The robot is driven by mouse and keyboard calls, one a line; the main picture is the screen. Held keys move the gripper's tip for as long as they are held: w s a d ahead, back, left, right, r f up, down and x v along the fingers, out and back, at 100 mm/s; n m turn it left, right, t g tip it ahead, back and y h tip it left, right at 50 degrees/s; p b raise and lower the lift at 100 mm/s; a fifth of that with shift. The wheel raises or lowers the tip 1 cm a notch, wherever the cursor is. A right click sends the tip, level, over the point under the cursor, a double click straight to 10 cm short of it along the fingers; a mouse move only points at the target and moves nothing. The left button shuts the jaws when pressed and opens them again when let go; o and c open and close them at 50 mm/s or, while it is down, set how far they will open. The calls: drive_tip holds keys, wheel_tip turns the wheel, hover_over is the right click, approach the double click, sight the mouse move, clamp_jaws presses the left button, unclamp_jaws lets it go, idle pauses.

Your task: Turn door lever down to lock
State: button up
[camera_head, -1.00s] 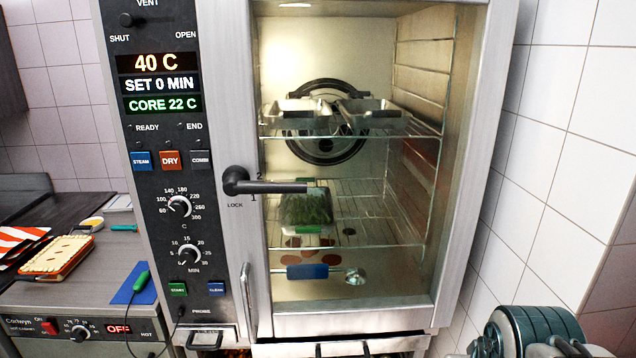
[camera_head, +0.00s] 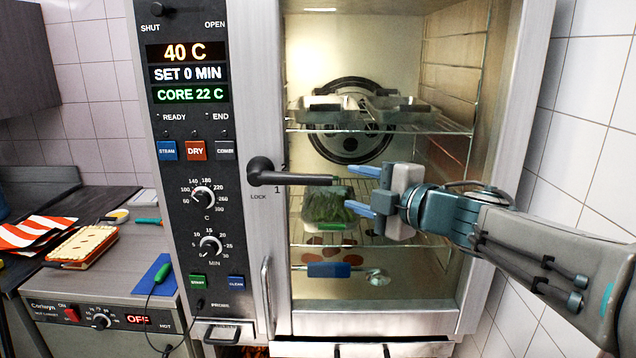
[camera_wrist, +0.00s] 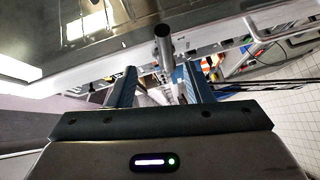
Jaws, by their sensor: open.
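The black door lever (camera_head: 295,179) sits on the oven door's left frame. It points right, about horizontal, between the mark 2 above and the mark 1 below, with LOCK printed to the lower left. My gripper (camera_head: 355,190) is open, just right of the lever's free end, its blue fingers pointing left, one a little above and one below the lever's height.
The oven door (camera_head: 268,95) looks shut; racks with pans (camera_head: 335,108) and a green-filled tray (camera_head: 327,207) show through its glass. A vertical handle (camera_head: 267,290) is below the lever. A counter (camera_head: 100,275) stands left, a tiled wall (camera_head: 585,120) right.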

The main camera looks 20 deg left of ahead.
sight(307, 181)
drive_tip(key=shift+n+g, duration=0.5)
drive_tip(key=shift+n, duration=0.1)
drive_tip(key=x, duration=0.4)
drive_tip(key=p+x, duration=0.1)
drive_tip(key=x, duration=0.4)
drive_tip(key=s+p+x, duration=0.1)
drive_tip(key=x, duration=0.4)
drive_tip(key=shift+a+r, duration=0.1)
drive_tip(key=shift+a, duration=0.5)
clamp_jaws()
